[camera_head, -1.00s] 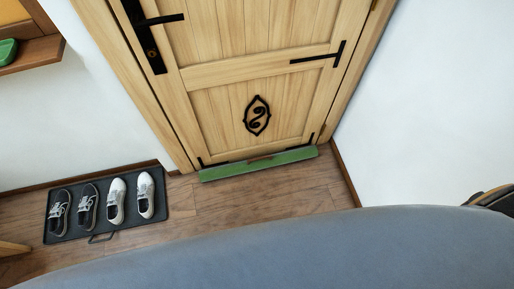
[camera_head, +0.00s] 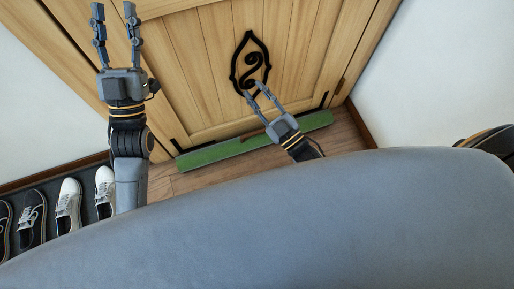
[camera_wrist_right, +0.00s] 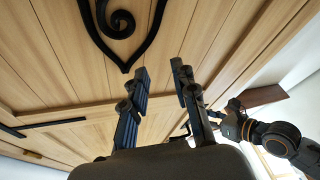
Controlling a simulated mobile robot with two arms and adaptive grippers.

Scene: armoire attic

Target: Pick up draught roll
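The draught roll (camera_head: 218,153) is a long green roll with a brown patch near its middle. It lies on the floor along the bottom of the wooden door. My right gripper (camera_head: 258,91) is open and empty in front of the door, with its wrist overlapping part of the roll in the head view. In the right wrist view, the fingers of this gripper (camera_wrist_right: 160,80) are apart and point at the door's black ornament; the roll is not visible there. My left gripper (camera_head: 114,14) is open and empty, raised at the upper left, away from the roll.
The wooden door (camera_head: 200,60) carries a black scroll ornament (camera_head: 251,62). Several shoes stand on a dark shoe tray (camera_head: 48,190) at the lower left. A white wall (camera_head: 430,70) is on the right. A strip of wood floor (camera_head: 190,181) in front of the roll is clear.

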